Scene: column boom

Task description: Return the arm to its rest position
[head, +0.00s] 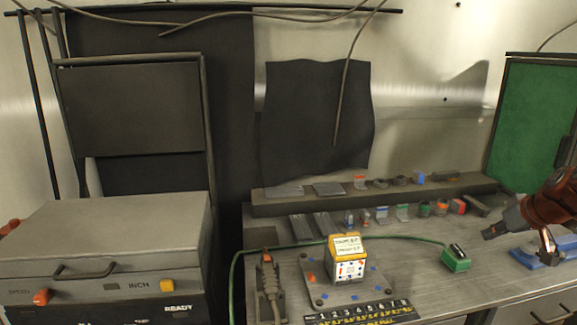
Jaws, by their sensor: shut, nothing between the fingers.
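My arm (554,203), dark reddish brown, comes in from the right edge. My gripper (490,233), at its left end, is dark and points left and slightly down. It is shut and empty, in front of the bench's right part. The rest of my arm is out of the frame, so its whole pose is hidden.
A green box with a black top (456,259) stands just below and left of my gripper. A blue object (535,257) lies below it. A yellow-topped cube (347,257) stands on a grey plate (318,292). Small parts line a back shelf (290,205). A green panel (533,120) stands behind my arm.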

